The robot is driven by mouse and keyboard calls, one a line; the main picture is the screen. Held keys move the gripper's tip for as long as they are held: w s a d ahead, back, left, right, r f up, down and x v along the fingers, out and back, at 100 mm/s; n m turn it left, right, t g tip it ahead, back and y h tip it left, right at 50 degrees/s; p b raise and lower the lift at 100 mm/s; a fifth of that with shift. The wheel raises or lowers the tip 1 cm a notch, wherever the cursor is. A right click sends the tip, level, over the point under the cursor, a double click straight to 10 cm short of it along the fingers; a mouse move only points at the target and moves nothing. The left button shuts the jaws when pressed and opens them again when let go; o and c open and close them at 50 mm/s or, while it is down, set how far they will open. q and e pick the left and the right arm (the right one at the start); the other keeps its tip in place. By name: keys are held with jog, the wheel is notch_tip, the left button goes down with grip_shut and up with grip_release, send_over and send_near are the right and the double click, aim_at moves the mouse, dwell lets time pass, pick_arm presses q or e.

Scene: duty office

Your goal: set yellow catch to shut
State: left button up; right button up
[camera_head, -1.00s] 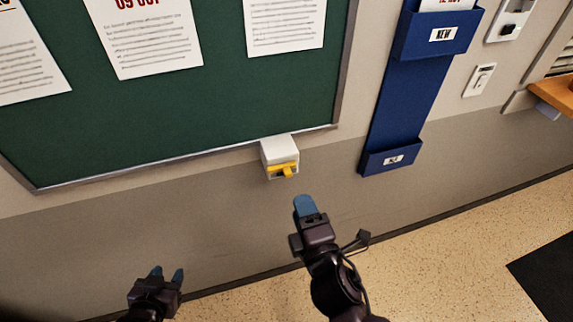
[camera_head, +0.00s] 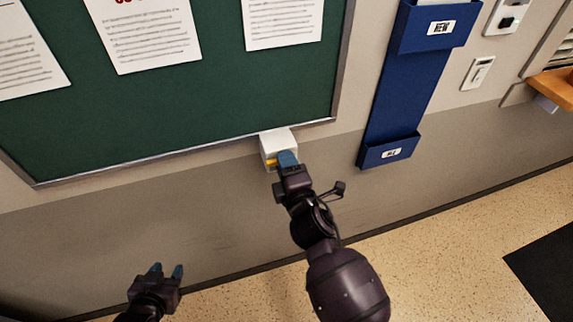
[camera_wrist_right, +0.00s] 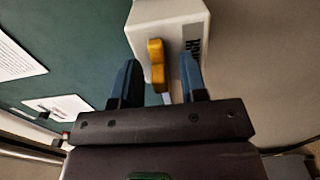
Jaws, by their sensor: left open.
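The yellow catch (camera_wrist_right: 156,62) sits on the front of a small white box (camera_wrist_right: 187,15) on the wall. In the head view the white box (camera_head: 277,141) is below the green board, and only a bit of the yellow catch (camera_head: 271,162) shows beside my right gripper. My right gripper (camera_head: 286,158) reaches the box and hides the rest. In the right wrist view its blue fingers (camera_wrist_right: 159,82) are apart, one on each side of the catch, with gaps visible. My left gripper (camera_head: 166,271) is open and empty at the lower left, away from the box.
A green board (camera_head: 200,100) with pinned papers is above the box. A blue wall pocket holder (camera_head: 400,85) hangs to the right, with a white wall switch (camera_head: 477,73) beyond it. The wall below the box is clear.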

jog(key=shift+c, duration=0.3)
grip_shut()
